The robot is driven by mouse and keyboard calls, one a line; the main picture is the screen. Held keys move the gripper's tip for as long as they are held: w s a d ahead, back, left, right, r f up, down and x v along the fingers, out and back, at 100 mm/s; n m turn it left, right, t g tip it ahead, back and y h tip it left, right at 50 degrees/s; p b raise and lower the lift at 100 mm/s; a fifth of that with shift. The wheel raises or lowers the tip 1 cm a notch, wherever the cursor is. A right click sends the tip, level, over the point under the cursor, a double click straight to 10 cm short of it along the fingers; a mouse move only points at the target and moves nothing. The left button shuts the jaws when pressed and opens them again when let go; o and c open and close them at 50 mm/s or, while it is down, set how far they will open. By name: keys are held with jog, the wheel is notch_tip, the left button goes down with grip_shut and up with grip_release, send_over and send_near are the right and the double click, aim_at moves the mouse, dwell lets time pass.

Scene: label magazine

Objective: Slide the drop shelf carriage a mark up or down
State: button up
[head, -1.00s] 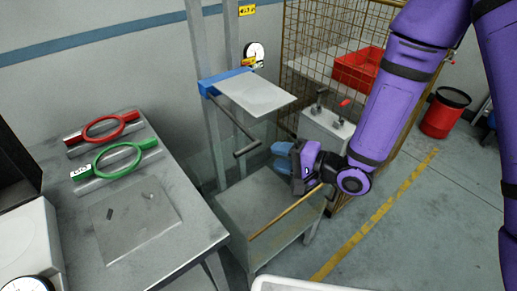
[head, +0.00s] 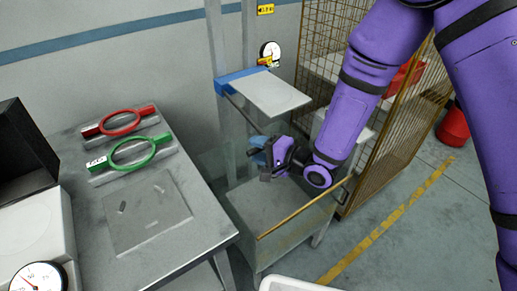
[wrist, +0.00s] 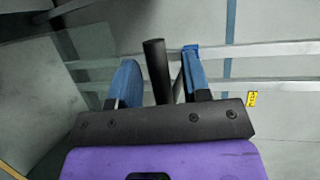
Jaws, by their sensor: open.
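The drop shelf carriage is a blue bracket (head: 240,75) with a pale flat shelf plate (head: 272,93), mounted on grey upright posts. In the head view my gripper (head: 258,150) is below the shelf plate, and the handle is mostly hidden there.
A table (head: 205,225) at left holds a red ring handle (head: 120,122) and a green ring handle (head: 133,153). A wire cage (head: 400,140) stands at right. A gauge (head: 269,52) is behind the shelf.

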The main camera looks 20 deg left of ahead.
grip_shut()
notch_tip(320, 180, down, 20)
dwell(0.9)
jog(key=shift+r, duration=0.1)
grip_release()
jog(key=v, duration=1)
jog(key=shift+d, duration=0.35)
jog(key=shift+r, duration=0.15)
